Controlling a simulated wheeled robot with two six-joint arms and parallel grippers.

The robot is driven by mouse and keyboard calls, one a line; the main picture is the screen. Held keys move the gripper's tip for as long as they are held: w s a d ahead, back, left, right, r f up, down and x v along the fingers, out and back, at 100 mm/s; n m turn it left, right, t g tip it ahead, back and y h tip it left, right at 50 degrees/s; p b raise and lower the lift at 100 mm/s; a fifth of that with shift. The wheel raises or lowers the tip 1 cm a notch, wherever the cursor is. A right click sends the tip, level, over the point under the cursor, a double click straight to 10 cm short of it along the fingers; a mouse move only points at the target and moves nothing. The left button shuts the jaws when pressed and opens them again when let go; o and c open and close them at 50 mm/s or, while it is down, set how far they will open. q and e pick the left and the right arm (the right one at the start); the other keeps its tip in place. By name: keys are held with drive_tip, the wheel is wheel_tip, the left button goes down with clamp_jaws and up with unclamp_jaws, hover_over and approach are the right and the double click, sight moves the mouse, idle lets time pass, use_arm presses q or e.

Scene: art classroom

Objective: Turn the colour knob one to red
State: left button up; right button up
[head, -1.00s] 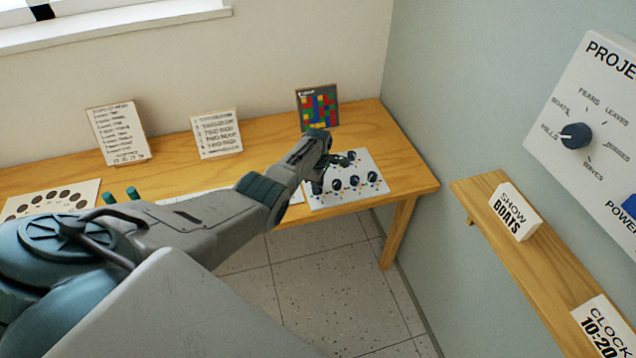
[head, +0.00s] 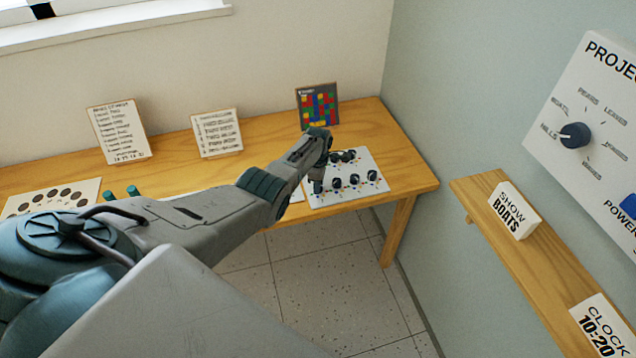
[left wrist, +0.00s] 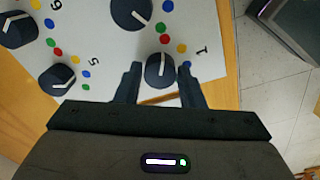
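The white knob panel (head: 352,196) lies on the wooden table, with several dark knobs and coloured dots. In the left wrist view, knob one (left wrist: 160,70), beside the printed 1, sits between my left gripper's fingers (left wrist: 160,82). Its white pointer line points almost straight up in that view. The fingers are apart, one on each side of the knob, with narrow gaps showing. In the head view my left gripper (head: 319,186) is over the panel's left part. My right gripper is out of view.
A second knob (left wrist: 131,10) is close above knob one in the wrist view. Behind the panel stands a colour-grid card (head: 318,106). Two written cards (head: 217,132) (head: 119,132) stand further left. A wooden shelf (head: 535,270) is on the right wall.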

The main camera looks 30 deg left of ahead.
use_arm(q)
drive_tip(key=shift+o, duration=1.3)
drive_tip(key=shift+r, duration=0.1)
drive_tip(key=shift+r, duration=0.35)
wheel_tip(320, 180, up, 10)
drive_tip(key=shift+f, duration=0.1)
